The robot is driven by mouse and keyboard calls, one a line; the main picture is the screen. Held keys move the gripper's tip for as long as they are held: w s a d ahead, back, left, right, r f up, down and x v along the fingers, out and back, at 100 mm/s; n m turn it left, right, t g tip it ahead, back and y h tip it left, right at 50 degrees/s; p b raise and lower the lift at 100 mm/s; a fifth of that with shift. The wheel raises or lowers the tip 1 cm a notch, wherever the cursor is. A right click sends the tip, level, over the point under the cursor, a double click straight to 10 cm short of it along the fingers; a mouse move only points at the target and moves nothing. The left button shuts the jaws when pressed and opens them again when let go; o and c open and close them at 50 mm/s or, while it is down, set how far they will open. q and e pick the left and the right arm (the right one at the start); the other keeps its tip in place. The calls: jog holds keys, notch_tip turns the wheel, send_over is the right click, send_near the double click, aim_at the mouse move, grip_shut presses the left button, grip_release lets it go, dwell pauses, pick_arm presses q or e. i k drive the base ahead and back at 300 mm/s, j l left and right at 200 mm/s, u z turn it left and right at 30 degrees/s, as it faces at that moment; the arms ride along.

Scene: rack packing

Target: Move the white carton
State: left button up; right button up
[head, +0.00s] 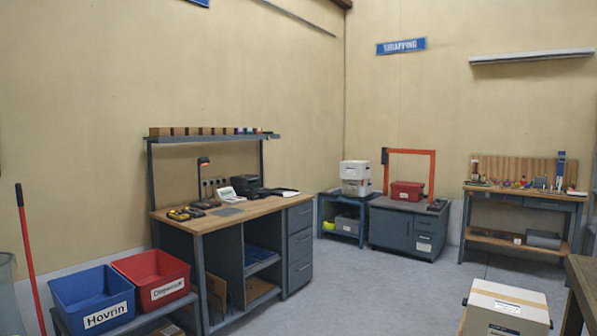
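A white carton (506,300) with a label on its top stands at the bottom right, cut off by the lower picture edge. What it rests on is hidden. Two more white box-like things (355,178) are stacked on a small blue-grey table (337,203) by the far corner. I cannot tell from this view which one the task names. Neither of my grippers is in view.
A workbench (238,213) stands on the left, with a blue bin (93,290) and a red bin (154,272) before it. A grey cabinet (408,225) and a second bench (525,195) stand behind. A brown table edge (584,280) is at right. The middle floor is clear.

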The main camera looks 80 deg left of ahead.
aim_at(356, 170)
jog(key=u, duration=2.25)
jog(key=i+z, duration=0.1)
jog(key=i, duration=10)
jog(key=l, duration=0.1)
